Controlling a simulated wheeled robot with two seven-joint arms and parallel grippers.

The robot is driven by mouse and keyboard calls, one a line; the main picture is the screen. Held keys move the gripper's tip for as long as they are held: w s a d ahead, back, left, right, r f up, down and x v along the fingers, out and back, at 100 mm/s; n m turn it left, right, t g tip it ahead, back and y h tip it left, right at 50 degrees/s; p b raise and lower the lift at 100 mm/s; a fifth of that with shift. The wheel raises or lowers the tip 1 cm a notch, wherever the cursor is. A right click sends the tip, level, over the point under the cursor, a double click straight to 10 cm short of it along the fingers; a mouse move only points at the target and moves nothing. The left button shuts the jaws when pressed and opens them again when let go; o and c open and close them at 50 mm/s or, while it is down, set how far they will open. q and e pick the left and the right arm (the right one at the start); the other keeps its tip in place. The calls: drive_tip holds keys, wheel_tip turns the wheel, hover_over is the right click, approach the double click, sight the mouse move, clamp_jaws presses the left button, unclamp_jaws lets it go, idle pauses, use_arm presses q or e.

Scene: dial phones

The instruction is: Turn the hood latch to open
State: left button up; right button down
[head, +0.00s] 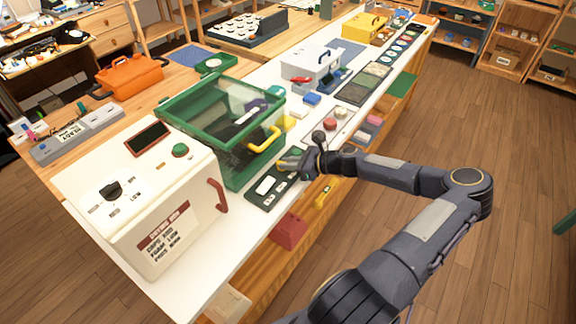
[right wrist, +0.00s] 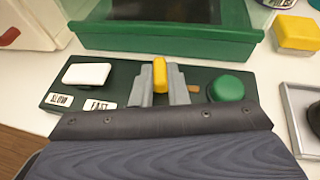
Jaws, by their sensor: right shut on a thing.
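The hood (head: 225,125) is a green-framed box with clear panes and a yellow handle (head: 264,139); its lower green edge (right wrist: 170,42) shows in the right wrist view. In front of it lies a dark green control panel (head: 262,201). My right gripper (head: 291,160) is over this panel; in the right wrist view its two grey fingers (right wrist: 160,88) are shut on a small upright yellow knob (right wrist: 160,74), which appears to be the latch. The knob's base and any markings by it are hidden by the fingers. My left gripper is out of view.
The panel also carries a white rocker (right wrist: 87,74) marked SLOW and FAST and a round green button (right wrist: 232,87), close to either side of my fingers. A white machine (head: 150,200) stands left of the hood. A yellow block (right wrist: 297,33) lies at right.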

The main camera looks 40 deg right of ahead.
drive_tip(key=n+y, duration=0.1)
drive_tip(key=n+g+y+b, duration=0.1)
drive_tip(key=n+g, duration=0.1)
drive_tip(key=shift+w+d+f+y, duration=0.1)
drive_tip(key=shift+w+d+y, duration=0.2)
drive_tip(key=shift+d+y, duration=0.1)
drive_tip(key=shift+w+n+g+y+b, duration=0.15)
drive_tip(key=shift+n+g+y+b, duration=0.6)
drive_tip(key=shift+n+b, duration=0.2)
drive_tip(key=n+g+b, duration=0.1)
drive_tip(key=n+g+y+b, duration=0.2)
drive_tip(key=shift+w+d+f+g, duration=0.1)
drive_tip(key=shift+w+g, duration=0.15)
drive_tip(key=shift+w+n+g+y+b, duration=0.2)
drive_tip(key=shift+n+g+y+b, duration=0.15)
drive_tip(key=shift+n+g+b, duration=1)
drive_tip(key=shift+r+g, duration=0.2)
drive_tip(key=shift+g, duration=0.15)
drive_tip(key=c, duration=1.4)
unclamp_jaws()
drive_tip(key=shift+c, duration=0.2)
